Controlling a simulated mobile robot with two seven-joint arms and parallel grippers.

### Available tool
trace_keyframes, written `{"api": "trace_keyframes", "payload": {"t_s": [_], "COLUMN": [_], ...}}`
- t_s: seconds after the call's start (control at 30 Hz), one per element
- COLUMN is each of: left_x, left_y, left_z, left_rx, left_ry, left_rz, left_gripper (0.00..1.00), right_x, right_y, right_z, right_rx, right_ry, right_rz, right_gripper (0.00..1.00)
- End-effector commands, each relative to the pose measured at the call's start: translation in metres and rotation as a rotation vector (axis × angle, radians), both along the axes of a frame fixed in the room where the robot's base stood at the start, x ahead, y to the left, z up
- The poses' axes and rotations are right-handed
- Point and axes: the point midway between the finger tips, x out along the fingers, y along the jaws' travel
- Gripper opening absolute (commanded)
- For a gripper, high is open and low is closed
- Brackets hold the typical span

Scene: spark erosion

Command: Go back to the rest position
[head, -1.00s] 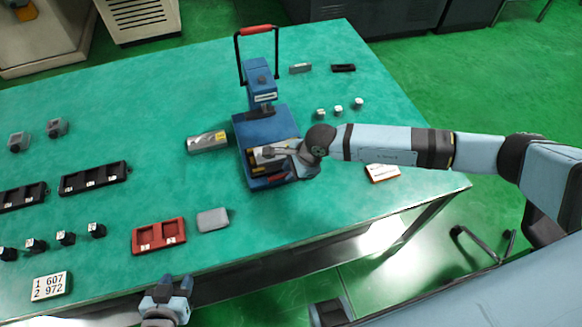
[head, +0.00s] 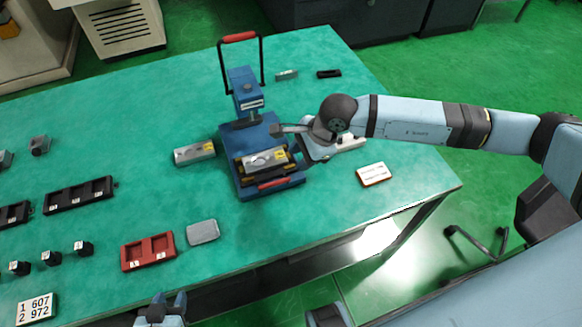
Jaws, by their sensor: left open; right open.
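My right gripper (head: 292,143) is open and empty. It hangs just to the right of the blue press machine (head: 241,135), above the table, with its arm reaching in from the right. A grey metal block with a yellow label (head: 262,160) lies in the holder at the front of the press, apart from the gripper. My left gripper (head: 168,303) shows at the bottom edge, in front of the table's near edge. Its fingers are apart and nothing is between them; most of its arm is out of view.
A second grey block (head: 194,152) lies left of the press. A red tray (head: 147,252), grey pad (head: 203,232), black trays (head: 79,195) and number card (head: 38,309) lie on the green table (head: 330,228). The press's tall handle (head: 240,37) stands up.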

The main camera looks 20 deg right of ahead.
Motion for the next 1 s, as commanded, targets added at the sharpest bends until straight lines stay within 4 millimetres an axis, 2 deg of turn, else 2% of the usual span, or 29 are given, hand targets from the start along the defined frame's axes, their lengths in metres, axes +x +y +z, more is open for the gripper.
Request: {"api": "trace_keyframes", "payload": {"t_s": [0.1, 0.23, 0.77, 0.87, 0.97, 1.0], "left_x": [0.000, 0.000, 0.000, 0.000, 0.000, 0.000], "left_y": [0.000, 0.000, 0.000, 0.000, 0.000, 0.000], "left_z": [-0.002, -0.003, -0.002, 0.000, 0.005, 0.007], "left_rx": [0.000, 0.000, -0.001, -0.001, -0.001, 0.000], "left_ry": [-0.001, -0.001, -0.001, -0.001, -0.001, -0.001], "left_rz": [0.000, 0.000, -0.001, -0.001, -0.001, 0.000], "left_gripper": [0.43, 0.43, 0.43, 0.43, 0.43, 0.43], "right_x": [-0.002, -0.004, -0.005, -0.013, -0.035, -0.047], "right_y": [-0.006, -0.008, -0.007, 0.007, 0.046, 0.066], "right_z": [0.012, 0.019, 0.020, 0.019, 0.023, 0.027], "right_rx": [0.000, 0.000, 0.004, 0.071, 0.259, 0.368], "right_ry": [0.000, 0.000, 0.003, 0.043, 0.157, 0.225], "right_rz": [0.000, -0.001, -0.001, -0.013, -0.057, -0.090], "right_gripper": [0.40, 0.40, 0.40, 0.40, 0.40, 0.40]}}
